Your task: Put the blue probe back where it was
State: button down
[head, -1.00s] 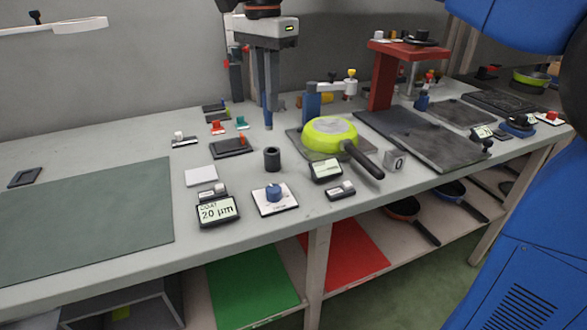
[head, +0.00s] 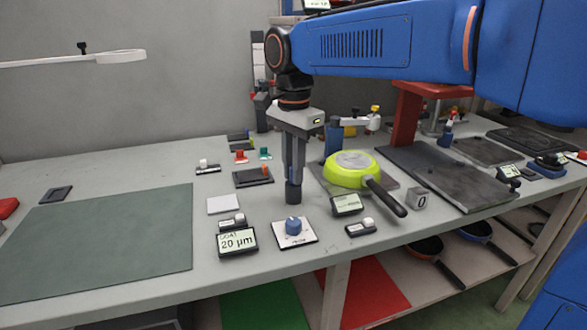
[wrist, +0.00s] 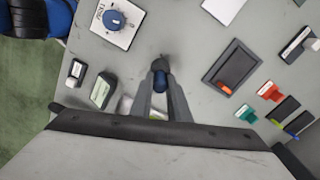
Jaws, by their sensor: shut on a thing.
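My gripper (head: 293,172) points straight down over the bench, with its fingertips just above or at a short black cylindrical holder (head: 293,195). In the wrist view its fingers (wrist: 162,88) are shut on the blue probe (wrist: 161,82). The black holder (wrist: 159,64) shows right at the fingertips. The probe's lower end is hidden, so I cannot tell how far it sits in the holder. In the head view the fingers mostly hide the probe.
A white plate with a blue knob (head: 293,227) and a readout showing 20 µm (head: 237,242) stand in front. A green pan (head: 351,168) lies upside down to the right, its handle pointing forward. A white card (head: 223,204) and a dark tray (head: 253,177) lie to the left.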

jog(key=c, duration=1.7)
grip_release()
jog(key=shift+f, duration=0.1)
notch_tip(320, 180, up, 12)
jog(key=shift+r, duration=0.15)
